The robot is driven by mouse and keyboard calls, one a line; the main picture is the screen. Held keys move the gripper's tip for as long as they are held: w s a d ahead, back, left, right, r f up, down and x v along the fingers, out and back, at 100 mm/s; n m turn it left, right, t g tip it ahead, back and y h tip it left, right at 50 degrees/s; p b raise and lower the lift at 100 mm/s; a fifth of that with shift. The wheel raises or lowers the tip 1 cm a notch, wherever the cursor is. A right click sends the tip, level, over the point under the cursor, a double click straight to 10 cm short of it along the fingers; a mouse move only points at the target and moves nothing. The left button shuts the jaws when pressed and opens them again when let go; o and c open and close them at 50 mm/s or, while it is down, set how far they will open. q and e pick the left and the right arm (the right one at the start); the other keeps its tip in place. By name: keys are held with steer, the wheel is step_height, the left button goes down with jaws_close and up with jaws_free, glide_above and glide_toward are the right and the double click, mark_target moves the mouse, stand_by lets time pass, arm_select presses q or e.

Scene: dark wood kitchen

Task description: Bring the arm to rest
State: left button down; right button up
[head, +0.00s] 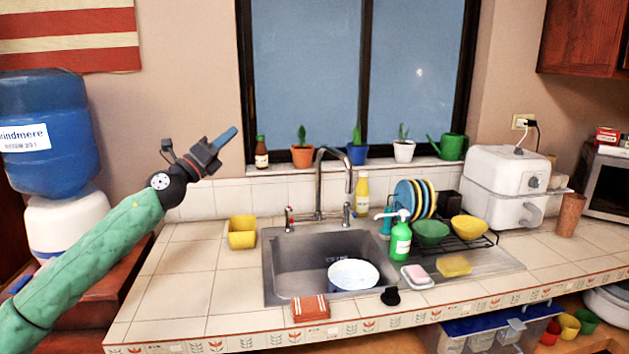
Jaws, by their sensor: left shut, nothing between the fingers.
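My left arm (95,250) comes in from the lower left in a green sleeve and reaches up and to the right. My left gripper (226,137) is at its end, raised above the left part of the counter in front of the wall. Its blue fingers are shut with nothing between them. It appears clear of the counter and the windowsill. My right gripper is not in view.
A sink (290,283) holding a white bowl (353,274) is set in the tiled counter (190,262). A blue water bottle (45,160) stands left, behind my arm. Potted plants line the windowsill (330,163). A dish rack (472,241) and white appliance (500,185) stand right. The counter's left part is mostly clear.

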arm_select(q)
steer(key=s+a+r+n+t+y, duration=0.25)
steer(key=r+n+t+y, duration=0.25)
steer(key=n+t+y, duration=0.45)
steer(key=a+f+n+g+y, duration=0.35)
steer(key=n+y, duration=0.55)
steer(key=n, duration=0.5)
steer(key=s+d+f+n+g+y, duration=0.1)
steer(key=s+f+n+g, duration=0.35)
steer(key=f, duration=0.75)
steer(key=s+f+n+g+y, duration=0.1)
steer(key=s+f+n+g, duration=0.35)
steer(key=f, duration=0.75)
steer(key=s+d+f+g+h, duration=0.2)
steer(key=s+d+f+g, duration=0.15)
steer(key=s+f, duration=0.75)
steer(key=s+d+f+g+h, duration=0.35)
steer(key=s+f, duration=0.45)
steer(key=f, duration=0.4)
steer(key=s+d+f+n+g, duration=0.1)
steer(key=s+f+g, duration=0.1)
steer(key=s+f, duration=0.7)
steer(key=s+d+f+n+g, duration=0.1)
steer(key=s+d+f+g, duration=0.1)
steer(key=s+f, duration=0.8)
steer(key=s+g, duration=0.1)
steer(key=s, duration=0.7)
steer(key=shift+s+d+g, duration=0.15)
steer(key=shift+g, duration=0.15)
steer(key=shift+n, duration=0.25)
